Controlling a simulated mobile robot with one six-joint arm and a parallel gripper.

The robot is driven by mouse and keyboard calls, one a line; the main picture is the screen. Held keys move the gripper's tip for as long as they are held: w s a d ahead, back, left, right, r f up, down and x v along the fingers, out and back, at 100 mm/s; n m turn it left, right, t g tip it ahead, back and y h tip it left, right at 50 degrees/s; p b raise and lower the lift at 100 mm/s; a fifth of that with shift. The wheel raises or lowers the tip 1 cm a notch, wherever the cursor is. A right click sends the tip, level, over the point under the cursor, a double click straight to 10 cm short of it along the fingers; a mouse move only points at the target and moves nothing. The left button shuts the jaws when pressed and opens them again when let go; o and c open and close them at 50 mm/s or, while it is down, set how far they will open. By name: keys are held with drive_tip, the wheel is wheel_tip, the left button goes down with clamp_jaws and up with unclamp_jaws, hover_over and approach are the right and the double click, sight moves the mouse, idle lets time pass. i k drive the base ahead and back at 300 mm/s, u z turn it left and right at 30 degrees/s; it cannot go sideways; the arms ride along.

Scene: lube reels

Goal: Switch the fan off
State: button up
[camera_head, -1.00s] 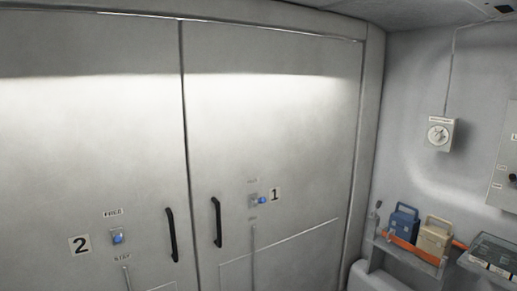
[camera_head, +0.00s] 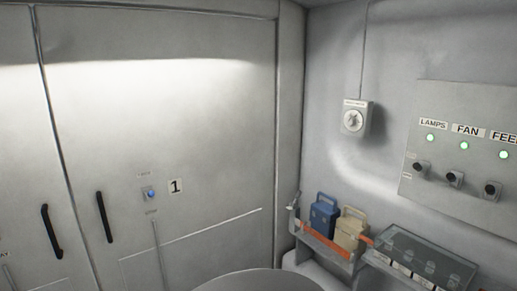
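The fan switch (camera_head: 455,179) is a small dark knob in the middle of a grey control panel (camera_head: 437,203) on the right wall. The FAN label (camera_head: 467,130) sits above it, and the green fan light (camera_head: 464,146) under the label is lit. I cannot read the switch's position. The lamps switch (camera_head: 421,168) is to its left and the feed switch (camera_head: 491,190) to its right; each has a lit green light above. My gripper is not in view.
Below are a shelf with a blue case (camera_head: 323,216) and a beige case (camera_head: 350,230), and a clear-lidded box (camera_head: 420,258). Grey cabinet doors (camera_head: 170,110) with black handles (camera_head: 104,217) fill the left.

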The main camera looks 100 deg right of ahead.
sight(451, 177)
drive_tip(key=u, duration=0.2)
drive_tip(key=k, duration=0.15)
drive_tip(key=z, duration=1.6)
drive_tip(key=k, duration=1.35)
drive_tip(key=z, duration=2.8)
